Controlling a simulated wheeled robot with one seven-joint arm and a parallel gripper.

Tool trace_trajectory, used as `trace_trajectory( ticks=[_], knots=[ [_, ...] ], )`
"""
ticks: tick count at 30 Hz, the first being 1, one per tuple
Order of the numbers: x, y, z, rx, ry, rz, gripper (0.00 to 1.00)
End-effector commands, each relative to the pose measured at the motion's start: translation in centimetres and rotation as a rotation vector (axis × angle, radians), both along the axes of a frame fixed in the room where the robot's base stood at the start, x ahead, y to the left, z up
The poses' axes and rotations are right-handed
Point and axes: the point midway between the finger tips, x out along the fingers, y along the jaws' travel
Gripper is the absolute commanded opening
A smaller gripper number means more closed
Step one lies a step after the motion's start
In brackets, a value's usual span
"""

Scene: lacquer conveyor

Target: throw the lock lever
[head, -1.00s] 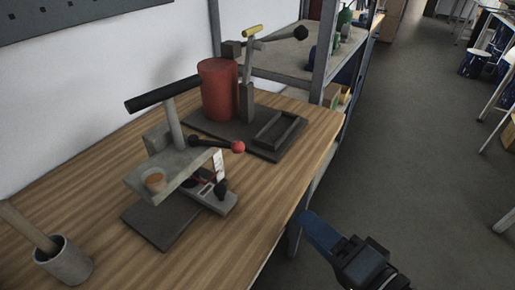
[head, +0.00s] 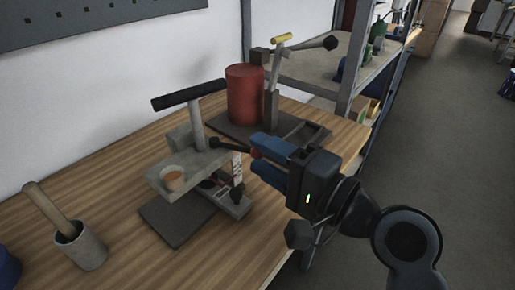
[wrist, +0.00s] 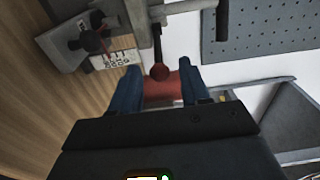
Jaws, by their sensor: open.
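I cannot tell whether the fingers touch the knob.
A red cylinder (head: 245,94) and a yellow-gripped lever (head: 282,42) stand on a dark base behind. A lower black knob (head: 237,195) and a printed label (wrist: 112,60) are close to my fingers. A mortar with pestle (head: 82,250) stands front left. A shelf rack (head: 357,60) is behind.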

Motion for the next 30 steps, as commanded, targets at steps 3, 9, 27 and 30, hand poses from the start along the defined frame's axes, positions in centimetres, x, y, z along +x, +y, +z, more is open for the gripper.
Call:
trace_trajectory(
  ticks=[3,9,27,30],
  knots=[
    [0.9,1.0,0.0,0.000,0.000,-0.001,0.46],
    [1.4,1.6,0.0,0.000,0.000,-0.001,0.46],
    [1.4,1.6,-0.1,-0.001,0.000,-0.002,0.08],
    [1.4,1.6,-0.1,-0.001,0.000,-0.002,0.00]
  ],
)
